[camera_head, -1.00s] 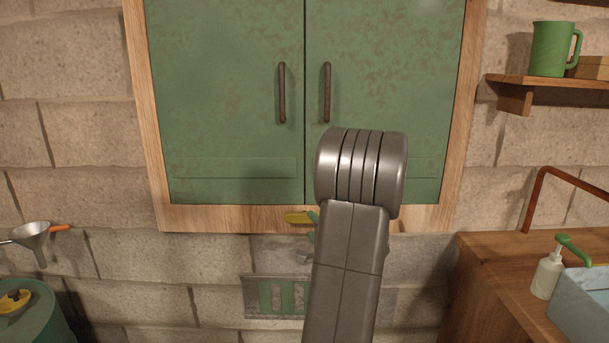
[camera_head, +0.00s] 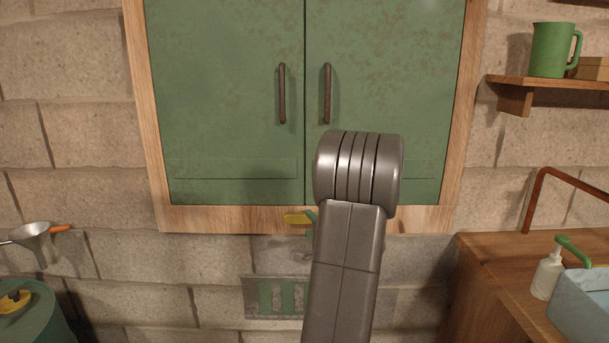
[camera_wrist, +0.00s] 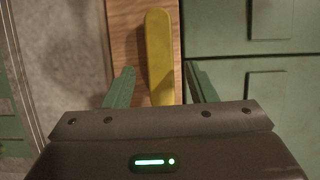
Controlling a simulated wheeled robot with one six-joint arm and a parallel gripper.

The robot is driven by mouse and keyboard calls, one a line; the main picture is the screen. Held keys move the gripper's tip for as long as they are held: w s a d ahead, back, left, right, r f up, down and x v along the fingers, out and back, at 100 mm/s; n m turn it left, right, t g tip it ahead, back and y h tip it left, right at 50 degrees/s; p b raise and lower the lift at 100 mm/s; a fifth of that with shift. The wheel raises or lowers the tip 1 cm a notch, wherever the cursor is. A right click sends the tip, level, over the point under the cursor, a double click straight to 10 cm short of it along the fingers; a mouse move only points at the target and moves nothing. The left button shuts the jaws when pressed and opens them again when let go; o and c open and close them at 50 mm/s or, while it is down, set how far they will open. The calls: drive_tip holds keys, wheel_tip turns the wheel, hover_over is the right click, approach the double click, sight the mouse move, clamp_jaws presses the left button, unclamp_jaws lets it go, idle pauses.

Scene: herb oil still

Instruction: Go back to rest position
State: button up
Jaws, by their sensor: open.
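My gripper (camera_wrist: 160,78) is open in the wrist view, with one green finger on each side of a yellow bar (camera_wrist: 158,45). Gaps show between the bar and both fingers. In the camera_head view the yellow bar (camera_head: 298,219) shows in front of the cabinet's lower wooden frame, left of my arm. My arm hides most of the gripper there; only a bit of green finger shows beside the bar. What the bar is fixed to is hidden.
A green two-door cabinet (camera_head: 230,100) with closed doors fills the wall ahead. A wooden counter (camera_head: 490,270) with a soap bottle (camera_head: 547,275) and blue basin (camera_head: 585,310) stands right. A funnel (camera_head: 35,238) and green drum (camera_head: 35,318) are left. A shelf (camera_head: 550,84) holds a green jug (camera_head: 552,48).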

sight(306, 219)
drive_tip(key=x, duration=0.3)
drive_tip(key=shift+w+a+r+p, duration=0.1)
drive_tip(key=shift+p, duration=0.3)
drive_tip(key=shift+r+m+p, duration=0.1)
drive_tip(key=shift+m+p, duration=0.2)
drive_tip(key=shift+p, duration=1.65)
drive_tip(key=shift+m+t+p, duration=0.3)
drive_tip(key=shift+m+p, duration=0.1)
drive_tip(key=shift+p, duration=0.4)
